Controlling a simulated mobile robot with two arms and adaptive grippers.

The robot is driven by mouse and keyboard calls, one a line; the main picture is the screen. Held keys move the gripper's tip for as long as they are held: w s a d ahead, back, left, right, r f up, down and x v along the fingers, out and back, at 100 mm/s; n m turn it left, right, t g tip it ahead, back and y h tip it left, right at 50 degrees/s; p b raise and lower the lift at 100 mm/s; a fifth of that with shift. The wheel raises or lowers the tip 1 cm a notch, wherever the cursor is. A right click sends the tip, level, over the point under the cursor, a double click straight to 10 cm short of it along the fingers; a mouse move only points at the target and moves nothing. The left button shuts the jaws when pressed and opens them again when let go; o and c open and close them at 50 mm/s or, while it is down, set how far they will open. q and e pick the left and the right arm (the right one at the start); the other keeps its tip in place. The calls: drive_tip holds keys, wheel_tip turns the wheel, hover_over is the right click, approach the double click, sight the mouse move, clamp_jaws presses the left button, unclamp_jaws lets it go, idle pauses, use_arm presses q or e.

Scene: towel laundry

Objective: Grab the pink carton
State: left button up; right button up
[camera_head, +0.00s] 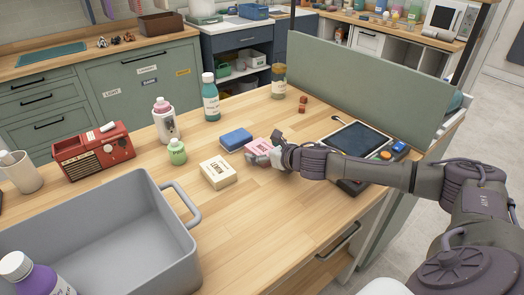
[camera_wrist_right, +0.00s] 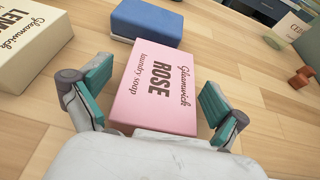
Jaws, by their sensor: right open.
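In the head view the pink carton (camera_head: 257,146) is partly hidden by my right gripper (camera_head: 268,156). In the right wrist view my right gripper (camera_wrist_right: 152,105) is open, with one teal-padded finger on each side of the carton's near end. A gap shows between the right finger and the carton; the left finger is close to its edge, and I cannot tell whether it touches. My left gripper is not in view.
A grey bin (camera_head: 110,235) fills the front left. A dark tablet (camera_head: 355,138) lies to the right, and small brown blocks (camera_head: 303,104) sit behind. Bare counter (camera_head: 255,220) lies in front.

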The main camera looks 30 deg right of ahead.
drive_tip(key=shift+c, duration=0.2)
drive_tip(key=c, duration=1.2)
